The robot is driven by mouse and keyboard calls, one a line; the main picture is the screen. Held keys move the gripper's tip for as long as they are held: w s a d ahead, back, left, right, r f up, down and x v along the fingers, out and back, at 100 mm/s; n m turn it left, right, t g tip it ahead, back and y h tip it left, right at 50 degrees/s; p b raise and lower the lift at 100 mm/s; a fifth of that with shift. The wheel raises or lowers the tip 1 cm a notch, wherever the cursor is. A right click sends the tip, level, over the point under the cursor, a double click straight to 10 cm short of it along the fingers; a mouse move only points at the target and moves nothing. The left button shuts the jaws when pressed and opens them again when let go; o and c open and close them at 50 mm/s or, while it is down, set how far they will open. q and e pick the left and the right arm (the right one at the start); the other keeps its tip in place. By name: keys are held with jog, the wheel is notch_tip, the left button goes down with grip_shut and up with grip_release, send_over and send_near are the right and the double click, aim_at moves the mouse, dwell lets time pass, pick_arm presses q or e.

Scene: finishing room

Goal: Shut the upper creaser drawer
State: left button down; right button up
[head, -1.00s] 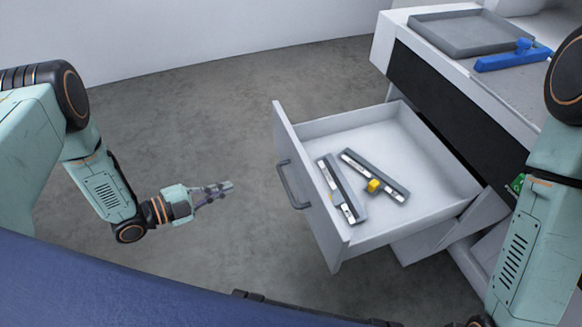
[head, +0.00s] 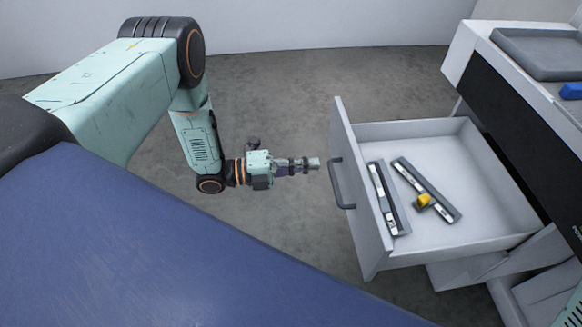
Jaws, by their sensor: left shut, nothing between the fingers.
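The upper creaser drawer (head: 360,192) is white and stands pulled out of the cabinet, its front panel facing left with a grey bar handle (head: 341,184). Inside the drawer lie two grey bar-shaped tools (head: 389,199), (head: 437,202) and a small yellow piece (head: 423,200) touching the right-hand bar. My left gripper (head: 314,163) is shut and empty. It points right at the drawer front, just left of the handle and a little apart from it in the picture. My right gripper is out of view.
The white creaser cabinet (head: 460,52) with a dark front panel (head: 507,125) stands at right. A grey tray (head: 545,52) and a blue item (head: 571,91) lie on top. Open grey floor (head: 285,115) surrounds the left arm.

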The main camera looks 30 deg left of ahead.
aim_at(351, 162)
pick_arm(q)
jog(key=b+x, duration=0.1)
jog(key=x, duration=0.6)
jog(key=shift+d, duration=0.1)
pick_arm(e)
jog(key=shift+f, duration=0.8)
